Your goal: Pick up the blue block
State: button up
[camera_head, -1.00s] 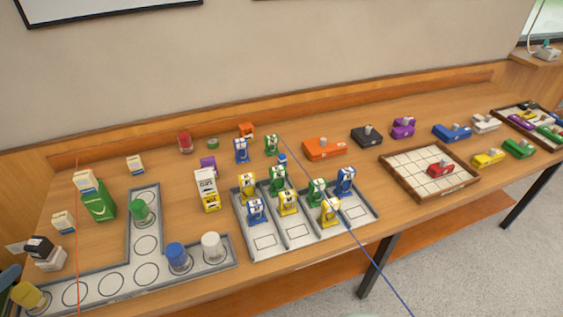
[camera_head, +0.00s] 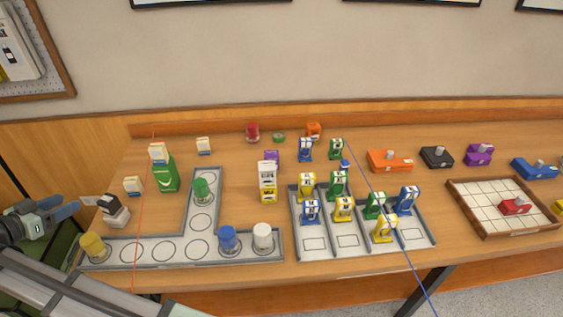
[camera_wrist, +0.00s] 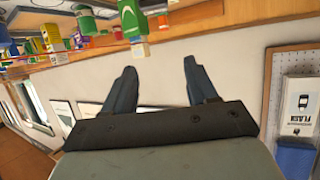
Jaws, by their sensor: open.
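Other blue things are a blue cylinder (camera_head: 228,238) in the L-shaped tray and small blue-and-white upright pieces (camera_head: 311,211) in and behind the slotted tray. My gripper (camera_head: 68,212) is at the far left of the head view, beside the table's left end and far from the long blue block. In the wrist view my gripper (camera_wrist: 160,72) has its two fingers apart with nothing between them.
The L-shaped tray (camera_head: 140,252) and slotted tray (camera_head: 343,251) fill the table's front. A wooden-framed grid tray (camera_head: 483,232) holds a red block (camera_head: 515,206). Orange (camera_head: 389,161), black (camera_head: 437,156) and purple (camera_head: 478,154) blocks stand left of the blue block. A green box (camera_head: 165,175) stands at left.

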notch_tip(320, 180, up, 8)
jog(key=w+d+f+m+g, duration=0.1)
jog(key=w+d+m+g, duration=0.15)
jog(key=w+d, duration=0.8)
jog(key=w+d+f+m+g+h, duration=0.15)
jog(key=w+d+g, duration=0.4)
jog(key=d, duration=0.85)
jog(key=w+d+m+g+y, duration=0.1)
jog(key=w+d+m, duration=0.1)
jog(key=w+d, duration=0.9)
notch_tip(320, 180, up, 2)
jog(key=m+g+y, duration=0.4)
jog(key=m+y, duration=0.2)
send_over(345, 161)
jog(key=shift+h, duration=0.25)
jog(key=f, duration=1.9)
jog(key=shift+w+d+f, duration=0.15)
jog(key=shift+d, duration=0.05)
jog(key=shift+a+f, duration=0.1)
jog(key=shift+f, duration=2.55)
